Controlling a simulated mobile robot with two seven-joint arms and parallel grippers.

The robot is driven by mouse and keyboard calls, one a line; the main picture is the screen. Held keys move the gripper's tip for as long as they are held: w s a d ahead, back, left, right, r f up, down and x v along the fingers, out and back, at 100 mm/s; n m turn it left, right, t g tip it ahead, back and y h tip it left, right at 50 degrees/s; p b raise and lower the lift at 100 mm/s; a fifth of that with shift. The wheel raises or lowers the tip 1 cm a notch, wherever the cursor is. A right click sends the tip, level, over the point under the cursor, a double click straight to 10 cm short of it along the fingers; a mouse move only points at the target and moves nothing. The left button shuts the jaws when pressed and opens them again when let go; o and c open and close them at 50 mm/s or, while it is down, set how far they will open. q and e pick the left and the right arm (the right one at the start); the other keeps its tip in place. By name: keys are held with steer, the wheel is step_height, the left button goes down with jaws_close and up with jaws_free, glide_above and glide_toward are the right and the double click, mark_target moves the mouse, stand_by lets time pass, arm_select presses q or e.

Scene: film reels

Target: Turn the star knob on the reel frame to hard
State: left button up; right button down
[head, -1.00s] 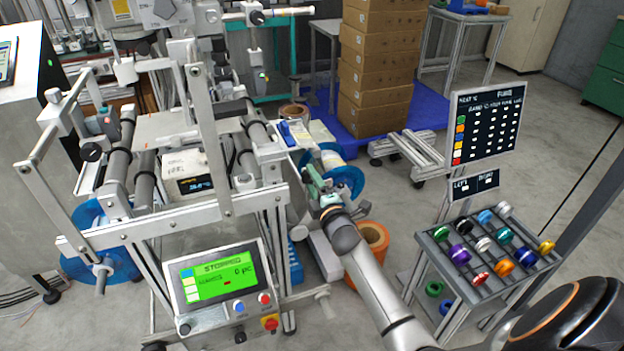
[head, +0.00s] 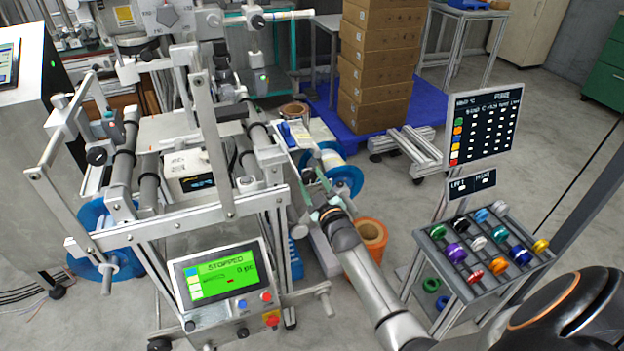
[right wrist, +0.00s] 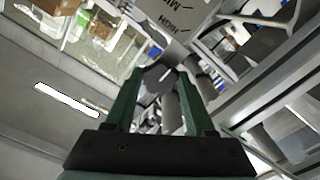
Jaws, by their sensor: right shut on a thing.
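My right gripper (head: 310,196) is beside the right side of the reel frame (head: 228,210) in the head view. In the right wrist view its two green fingers (right wrist: 160,90) stand on either side of a dark grey faceted knob (right wrist: 158,76), which I take as the star knob. The gripper is shut on it. The knob has a short white mark on its face. A grey plate behind it (right wrist: 188,18) carries upside-down lettering, including "HIGH"; the rest is cut off. The knob's setting is not clear. My left gripper is not in view.
A green screen (head: 222,278) on the frame's front reads "STOPPED". A rack of coloured spools (head: 480,250) stands at right. Stacked cartons (head: 378,60) stand behind.

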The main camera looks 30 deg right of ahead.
steer(key=m+p, duration=0.1)
steer(key=m, duration=0.2)
steer(key=shift+m, duration=1.3)
steer(key=m, duration=0.3)
steer(key=shift+m+p, duration=0.3)
steer(key=shift+p, duration=0.1)
steer(key=m, duration=0.4)
steer(key=shift+m, duration=1.8)
steer(key=shift+c, duration=1.2)
jaws_free()
